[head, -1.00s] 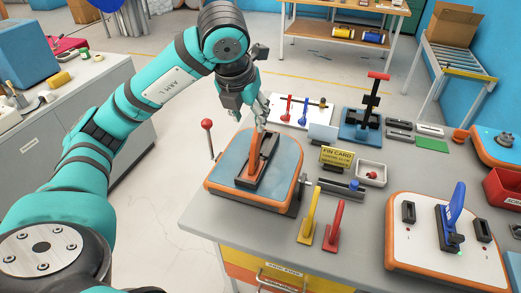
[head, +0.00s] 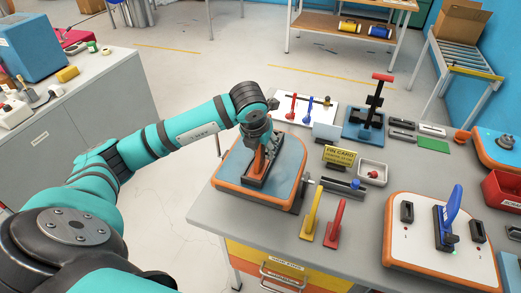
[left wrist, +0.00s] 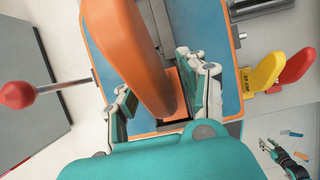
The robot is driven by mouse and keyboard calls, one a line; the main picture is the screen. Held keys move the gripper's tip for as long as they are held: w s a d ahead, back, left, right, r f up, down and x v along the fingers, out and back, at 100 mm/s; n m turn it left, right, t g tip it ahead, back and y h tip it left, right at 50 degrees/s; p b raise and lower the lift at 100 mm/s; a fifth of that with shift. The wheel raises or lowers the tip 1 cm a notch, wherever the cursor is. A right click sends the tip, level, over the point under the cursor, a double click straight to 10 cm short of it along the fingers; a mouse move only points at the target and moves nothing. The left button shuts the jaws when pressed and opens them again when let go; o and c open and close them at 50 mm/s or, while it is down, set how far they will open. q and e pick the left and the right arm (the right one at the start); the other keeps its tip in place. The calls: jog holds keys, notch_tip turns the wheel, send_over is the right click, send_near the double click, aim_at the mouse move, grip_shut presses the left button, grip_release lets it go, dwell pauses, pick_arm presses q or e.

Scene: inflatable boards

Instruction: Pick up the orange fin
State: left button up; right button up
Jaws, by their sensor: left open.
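The orange fin (head: 259,161) stands upright in a dark slotted base (head: 268,175) on the left board (head: 226,170), which has a blue-grey top and orange edge. My left gripper (head: 265,147) is open and has come down over the fin, hiding part of it in the head view. In the left wrist view, the fin (left wrist: 130,50) rises between the two open fingers (left wrist: 158,92). A gap shows on the left finger's side; contact on the right side cannot be told. What looks like my right gripper (left wrist: 272,150) shows small at the lower right of that view.
A yellow fin (head: 311,215) and a red fin (head: 334,224) stand to the right of the left board. A red-knobbed lever (left wrist: 18,94) is beside the board. A white board (head: 400,256) holds a blue fin (head: 454,207). A yellow card (head: 339,156) stands behind.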

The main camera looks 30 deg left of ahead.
pick_arm(q)
jog(key=shift+f, duration=0.25)
jog(key=shift+w, duration=0.1)
grip_shut()
jog(key=shift+r, duration=0.15)
